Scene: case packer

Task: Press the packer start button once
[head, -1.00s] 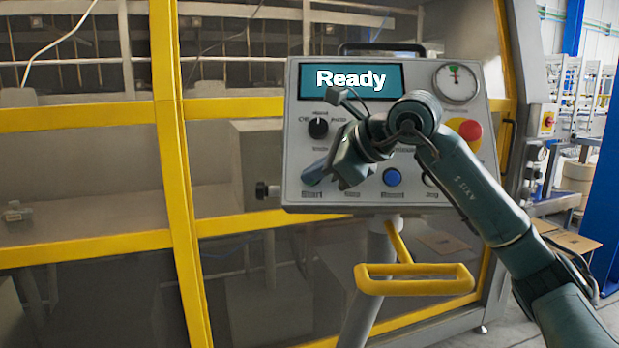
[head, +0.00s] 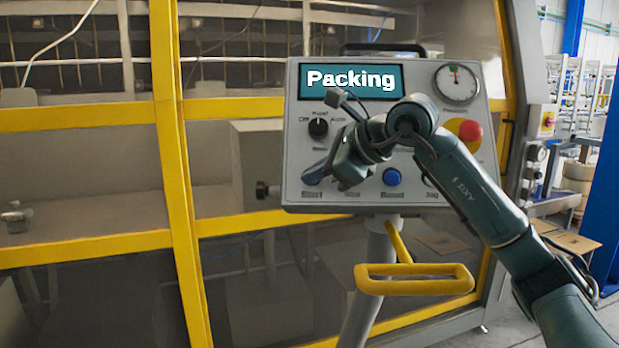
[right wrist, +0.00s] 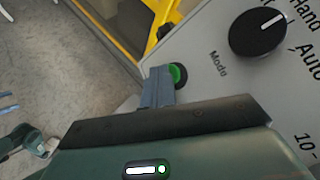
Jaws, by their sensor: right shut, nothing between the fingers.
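The control panel (head: 300,150) stands in front of the yellow-framed machine, and its display (head: 350,79) reads "Packing". My right gripper (head: 313,177) is shut and empty at the panel's lower left, with its fingertips at the panel face. In the right wrist view, the closed fingers (right wrist: 158,87) reach the green start button (right wrist: 178,75) and overlap its left side. I cannot tell whether they press it or only touch it. In the head view my gripper hides the green button. My left gripper is not in view.
A black mode knob (head: 318,128) sits above the gripper. A blue button (head: 392,177), a red emergency stop (head: 470,131) and a gauge (head: 456,83) are on the panel too. A yellow handle (head: 415,287) juts out below it.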

